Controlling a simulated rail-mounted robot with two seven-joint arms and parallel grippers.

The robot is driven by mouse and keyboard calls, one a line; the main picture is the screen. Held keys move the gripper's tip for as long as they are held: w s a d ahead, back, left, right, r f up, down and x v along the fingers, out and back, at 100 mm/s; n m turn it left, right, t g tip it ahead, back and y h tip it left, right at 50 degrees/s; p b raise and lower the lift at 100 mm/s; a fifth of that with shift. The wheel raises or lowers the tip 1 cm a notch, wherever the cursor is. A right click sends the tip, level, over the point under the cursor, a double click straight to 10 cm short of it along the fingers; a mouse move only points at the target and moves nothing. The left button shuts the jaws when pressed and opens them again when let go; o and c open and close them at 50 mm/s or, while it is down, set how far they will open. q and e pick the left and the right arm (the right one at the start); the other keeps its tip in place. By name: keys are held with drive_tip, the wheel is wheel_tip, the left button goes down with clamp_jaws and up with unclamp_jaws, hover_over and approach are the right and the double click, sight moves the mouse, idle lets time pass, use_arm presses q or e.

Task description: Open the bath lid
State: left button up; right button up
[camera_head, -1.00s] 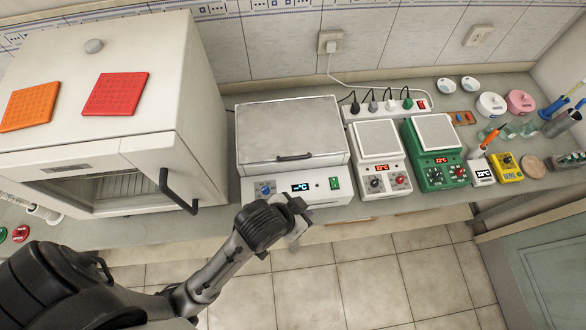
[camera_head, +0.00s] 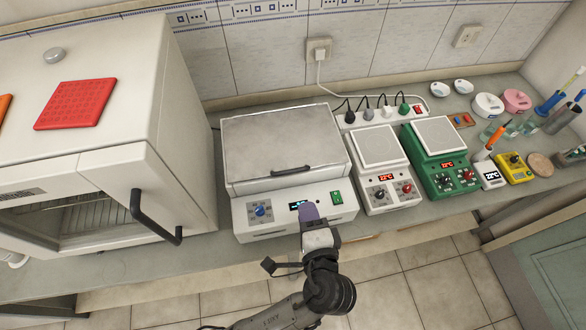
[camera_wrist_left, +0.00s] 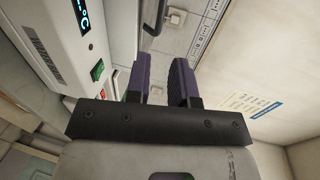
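The bath (camera_head: 290,214) is a white box with a grey metal lid (camera_head: 270,140) lying shut on top. The lid's dark bar handle (camera_head: 292,171) runs along its front edge. My left gripper (camera_head: 308,212) is in front of the bath's panel, below the handle and partly covering the display. In the left wrist view, the purple fingers (camera_wrist_left: 162,78) are apart with nothing between them. The bath's panel with its display (camera_wrist_left: 85,18) and green switch (camera_wrist_left: 97,70) shows at left there. A dark bar beyond the fingertips looks like the handle. My right gripper is out of view.
A large white oven (camera_head: 105,120) with a protruding door handle (camera_head: 150,220) stands left of the bath. A white hotplate (camera_head: 380,148) and a green one (camera_head: 438,140) stand close on its right. A power strip (camera_head: 378,116) with cords lies behind them.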

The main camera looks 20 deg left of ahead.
sight(295, 169)
use_arm(q)
drive_tip(key=x, duration=1.3)
drive_tip(key=shift+w+a, duration=0.15)
drive_tip(key=shift+a, duration=0.05)
drive_tip(key=shift+c, duration=0.3)
clamp_jaws()
